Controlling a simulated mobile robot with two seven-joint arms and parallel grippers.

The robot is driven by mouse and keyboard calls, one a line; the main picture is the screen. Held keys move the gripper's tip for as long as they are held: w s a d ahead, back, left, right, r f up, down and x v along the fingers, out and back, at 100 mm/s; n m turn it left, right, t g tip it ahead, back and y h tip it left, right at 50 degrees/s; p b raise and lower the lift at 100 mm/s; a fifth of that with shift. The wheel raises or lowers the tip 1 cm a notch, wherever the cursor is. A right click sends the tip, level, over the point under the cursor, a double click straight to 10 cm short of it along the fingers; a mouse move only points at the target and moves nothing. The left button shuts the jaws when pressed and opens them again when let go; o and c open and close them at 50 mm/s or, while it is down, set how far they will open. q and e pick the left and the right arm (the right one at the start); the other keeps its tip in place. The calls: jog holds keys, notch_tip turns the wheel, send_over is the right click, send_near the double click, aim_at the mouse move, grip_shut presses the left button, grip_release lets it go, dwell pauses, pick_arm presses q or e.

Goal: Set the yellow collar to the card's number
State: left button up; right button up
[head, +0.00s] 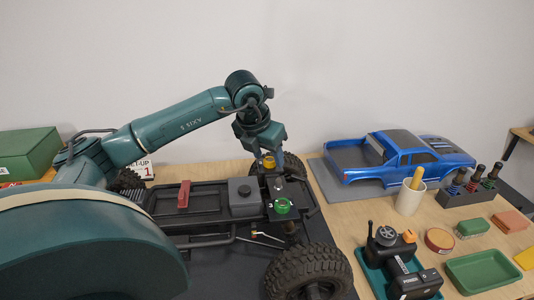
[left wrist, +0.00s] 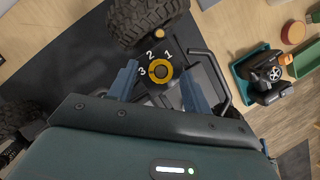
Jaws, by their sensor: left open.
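The yellow collar (head: 269,162) is on the far end of the crawler chassis, below my left gripper (head: 264,148). In the left wrist view the yellow collar (left wrist: 161,73) is a ring on a dark plate, with white numbers 3, 2 and 1 around its edge. I cannot tell which number it is set to. My left gripper (left wrist: 160,80) is open, one blue finger on each side of the collar, with gaps between. The white set-up card (head: 147,171) shows a 1 and is partly hidden by my left arm. My right gripper is not in view.
A green collar (head: 282,206) sits nearer on the chassis (head: 212,210). Large tyres (head: 308,272) flank it. To the right are a blue truck body (head: 405,158), a white cup (head: 409,200), a driver rack (head: 468,193), a transmitter (head: 398,258) and a green tray (head: 483,271).

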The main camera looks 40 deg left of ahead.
pick_arm(q)
jog(key=shift+r, duration=0.1)
jog(key=v, duration=1.3)
